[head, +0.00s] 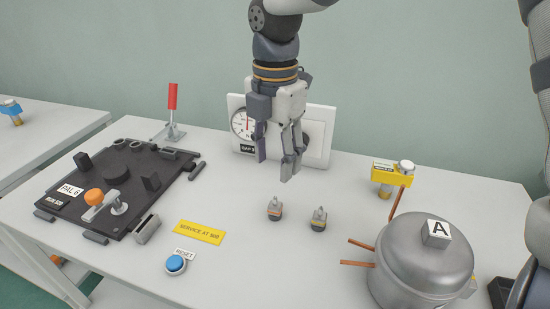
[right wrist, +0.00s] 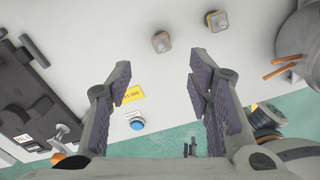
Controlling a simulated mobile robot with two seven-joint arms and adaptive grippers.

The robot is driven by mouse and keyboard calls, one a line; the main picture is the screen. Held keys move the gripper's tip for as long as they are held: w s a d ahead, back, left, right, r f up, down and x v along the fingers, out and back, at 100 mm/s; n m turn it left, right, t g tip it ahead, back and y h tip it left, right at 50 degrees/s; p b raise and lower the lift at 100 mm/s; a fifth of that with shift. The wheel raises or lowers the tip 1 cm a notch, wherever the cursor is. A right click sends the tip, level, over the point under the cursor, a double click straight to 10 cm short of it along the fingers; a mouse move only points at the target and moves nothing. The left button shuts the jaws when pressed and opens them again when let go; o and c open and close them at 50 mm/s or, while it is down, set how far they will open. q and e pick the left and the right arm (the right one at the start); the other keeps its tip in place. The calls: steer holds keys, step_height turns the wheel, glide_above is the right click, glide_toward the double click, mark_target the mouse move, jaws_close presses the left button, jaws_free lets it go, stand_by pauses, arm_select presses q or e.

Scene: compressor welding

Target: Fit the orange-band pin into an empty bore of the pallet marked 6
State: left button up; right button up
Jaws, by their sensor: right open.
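The dark pallet (head: 128,205), labelled PAL 6, lies on the left of the table; it also shows at the left of the right wrist view (right wrist: 38,97). It carries dark blocks and an orange-knobbed clamp (head: 95,197). I cannot clearly tell its empty bores. Two small grey pins stand on the table. The left pin (head: 275,208) seems to have the orange band; it also shows in the right wrist view (right wrist: 161,41). The other pin (head: 319,220) has a yellowish band. My right gripper (head: 274,166) is open and empty, pointing down above the table, behind the pins. My left gripper is not in view.
A grey compressor (head: 422,262) marked A with copper pipes stands at right. Behind it is a yellow fixture (head: 392,178). A white gauge panel (head: 315,150) stands behind my gripper. A blue reset button (head: 176,265) and yellow sign (head: 200,232) lie in front. A red-handled lever (head: 172,100) stands behind the pallet.

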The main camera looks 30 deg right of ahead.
mark_target(275, 204)
steer(key=f+b, duration=0.1)
steer(key=f, duration=1)
steer(key=shift+s, duration=0.2)
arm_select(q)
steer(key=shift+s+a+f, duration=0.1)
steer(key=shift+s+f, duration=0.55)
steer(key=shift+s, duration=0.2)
arm_select(e)
jaws_close()
steer(key=c, duration=0.6)
jaws_free()
jaws_close()
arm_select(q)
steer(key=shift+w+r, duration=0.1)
arm_select(e)
steer(key=shift+r, duration=0.15)
